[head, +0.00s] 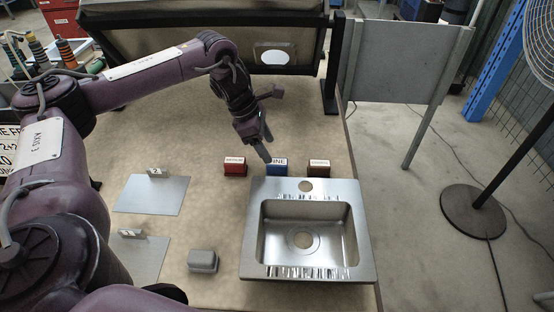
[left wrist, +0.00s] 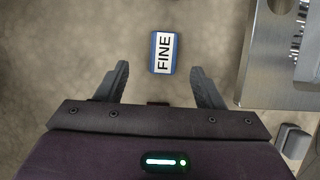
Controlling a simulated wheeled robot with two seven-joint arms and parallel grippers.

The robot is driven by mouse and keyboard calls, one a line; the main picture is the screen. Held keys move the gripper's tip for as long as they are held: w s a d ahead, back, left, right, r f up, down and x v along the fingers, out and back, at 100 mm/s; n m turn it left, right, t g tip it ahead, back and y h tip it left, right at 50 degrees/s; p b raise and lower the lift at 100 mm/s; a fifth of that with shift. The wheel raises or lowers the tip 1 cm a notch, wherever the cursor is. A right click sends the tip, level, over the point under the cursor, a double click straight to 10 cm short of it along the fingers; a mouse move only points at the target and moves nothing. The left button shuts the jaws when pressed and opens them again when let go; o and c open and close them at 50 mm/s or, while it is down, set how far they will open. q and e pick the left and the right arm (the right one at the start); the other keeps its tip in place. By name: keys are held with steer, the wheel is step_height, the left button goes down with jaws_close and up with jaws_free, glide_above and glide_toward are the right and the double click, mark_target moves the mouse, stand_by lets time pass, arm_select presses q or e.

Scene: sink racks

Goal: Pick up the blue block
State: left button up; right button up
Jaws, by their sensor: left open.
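The blue block (head: 276,168), with a white label reading FINE, sits on the table behind the sink, between a red block and a brown block. My left gripper (head: 266,148) is above and just behind it in the head view. In the left wrist view the blue block (left wrist: 163,52) lies ahead of the open fingers, roughly centred on the gap of the left gripper (left wrist: 160,82). The fingers are empty and apart from the block. My right gripper is not in view.
A red block (head: 235,166) and a brown block (head: 318,169) stand close on either side. The metal sink (head: 250,230) is in front. Metal plates (head: 150,195) and a grey block (head: 202,261) lie to the left. A dark-framed panel (head: 200,40) stands at the back.

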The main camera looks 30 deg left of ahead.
mark_target(275, 161)
arm_select(q)
steer(key=shift+w+f, duration=0.25)
steer(key=shift+f, duration=0.25)
steer(key=shift+d+f, duration=0.15)
steer(key=shift+f, duration=0.2)
steer(key=x, duration=0.6)
steer(key=shift+s+d+p, duration=0.2)
steer(key=shift+s+p, duration=0.1)
steer(key=shift+p, duration=0.05)
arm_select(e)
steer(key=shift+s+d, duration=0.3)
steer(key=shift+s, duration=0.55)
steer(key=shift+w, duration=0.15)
arm_select(q)
steer(key=c, duration=1.1)
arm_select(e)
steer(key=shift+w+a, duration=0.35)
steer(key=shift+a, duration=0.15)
arm_select(q)
steer(key=shift+r, duration=0.15)
